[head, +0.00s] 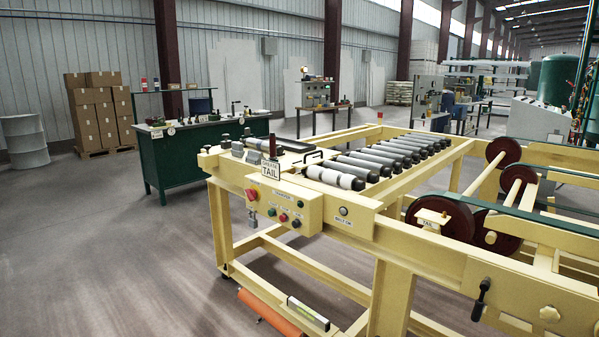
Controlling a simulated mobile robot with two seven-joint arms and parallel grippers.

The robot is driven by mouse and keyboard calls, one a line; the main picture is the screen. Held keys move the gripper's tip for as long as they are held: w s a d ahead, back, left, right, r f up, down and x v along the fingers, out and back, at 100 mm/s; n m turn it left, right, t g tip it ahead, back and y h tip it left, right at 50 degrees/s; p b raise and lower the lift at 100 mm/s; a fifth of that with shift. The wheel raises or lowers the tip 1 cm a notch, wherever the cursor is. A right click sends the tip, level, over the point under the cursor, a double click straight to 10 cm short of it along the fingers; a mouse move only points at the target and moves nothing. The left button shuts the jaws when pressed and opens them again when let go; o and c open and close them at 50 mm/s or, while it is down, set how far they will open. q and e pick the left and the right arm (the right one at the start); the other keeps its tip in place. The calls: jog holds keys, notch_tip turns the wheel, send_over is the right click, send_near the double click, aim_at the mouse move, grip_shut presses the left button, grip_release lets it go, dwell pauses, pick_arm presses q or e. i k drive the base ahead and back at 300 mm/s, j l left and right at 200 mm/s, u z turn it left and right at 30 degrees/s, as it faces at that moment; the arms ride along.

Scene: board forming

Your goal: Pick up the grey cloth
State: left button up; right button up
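I cannot make out a grey cloth for certain. A small flat grey patch (288,145) lies at the near left end of the yellow roller frame (362,196), among dark and grey fittings; it is too small to tell whether it is cloth. Neither of my grippers shows in the head view.
Grey rollers (375,163) run along the frame, with a button box (287,210) on its near side. A spirit level (308,314) and an orange roll (268,314) are low in front. A green workbench (200,150) stands behind left.

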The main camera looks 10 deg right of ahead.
aim_at(253, 157)
jog(key=i+j+u, duration=0.35)
jog(key=i, duration=0.5)
jog(key=i+u, duration=0.35)
jog(key=i, duration=0.5)
jog(key=i+z, duration=0.1)
jog(key=i, duration=0.45)
jog(key=i+j+z, duration=0.15)
jog(key=i, duration=0.4)
jog(key=i+j+z, duration=0.1)
jog(key=i+z, duration=0.2)
jog(key=z, duration=0.15)
jog(key=i+j+z, duration=0.25)
jog(key=z, duration=0.25)
jog(key=i+j+z, duration=0.15)
jog(key=z, duration=0.3)
jog(key=i+j+z, duration=0.15)
jog(key=j+z, duration=0.25)
jog(key=i+j+z, duration=0.1)
jog(key=z, duration=0.35)
jog(key=j+z, duration=0.4)
